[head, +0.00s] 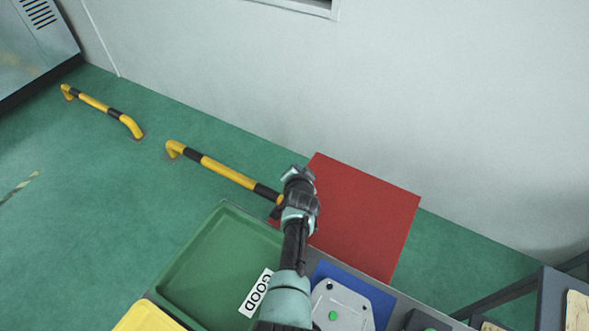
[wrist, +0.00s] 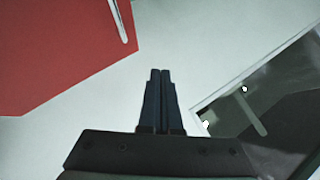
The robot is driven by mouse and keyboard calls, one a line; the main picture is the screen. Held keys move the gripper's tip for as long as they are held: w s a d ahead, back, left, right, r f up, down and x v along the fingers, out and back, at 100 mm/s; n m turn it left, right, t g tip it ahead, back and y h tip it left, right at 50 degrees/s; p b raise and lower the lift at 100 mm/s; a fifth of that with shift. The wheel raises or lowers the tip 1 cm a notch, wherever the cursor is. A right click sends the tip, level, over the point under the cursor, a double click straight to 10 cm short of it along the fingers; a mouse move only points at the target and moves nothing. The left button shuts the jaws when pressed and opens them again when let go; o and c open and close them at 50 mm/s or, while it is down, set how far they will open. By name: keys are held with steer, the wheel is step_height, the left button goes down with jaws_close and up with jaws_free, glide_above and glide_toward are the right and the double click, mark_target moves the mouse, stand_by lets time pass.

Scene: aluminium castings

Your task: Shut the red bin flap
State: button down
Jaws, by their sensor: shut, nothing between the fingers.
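The red bin flap (head: 365,215) shows in the head view as a broad flat red panel, between the work table and the pale wall. Its angle is hard to tell from above, and the bin's body is not clearly visible. In the wrist view the red flap (wrist: 55,50) fills the upper left, with a pale bar along its upper right part. My gripper is shut and empty, with its fingertips (wrist: 160,73) together and apart from the flap in the picture. In the head view my arm's end covers the flap's left edge, and the fingers are not clear there.
A green tray (head: 215,260) labelled GOOD lies left of my arm, with a yellow tray (head: 147,318) below it. A grey casting (head: 341,308) sits on a blue mat (head: 378,297). Yellow-black floor rails (head: 215,168) run along the wall. Green floor at left is clear.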

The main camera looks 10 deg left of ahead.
stand_by(0.4)
steer(key=s+a+r+p, duration=0.2)
steer(key=s+r+p, duration=0.4)
steer(key=r, duration=0.5)
steer(key=shift+s+a+p, duration=0.3)
steer(key=shift+p, duration=0.9)
steer(key=w+d+r+n+t, duration=0.1)
steer(key=d+r+t, duration=0.15)
steer(key=r, duration=0.95)
steer(key=w+d+r+n+t+h, duration=0.1)
steer(key=r+t, duration=0.2)
steer(key=r, duration=1)
steer(key=w+d+r+n+t, duration=0.1)
steer(key=d+r+t, duration=0.15)
steer(key=r, duration=0.95)
steer(key=s+d+r+n+t, duration=0.1)
steer(key=s+r+t, duration=0.3)
steer(key=s+r, duration=0.8)
steer(key=s+d+r+n+t, duration=0.1)
steer(key=s+r+n+t, duration=0.2)
steer(key=s+r, duration=0.9)
step_height(320, 180, up, 6)
steer(key=shift+s+f+n+t+h, duration=0.15)
steer(key=shift+n+t+h, duration=0.2)
steer(key=shift+t, duration=0.45)
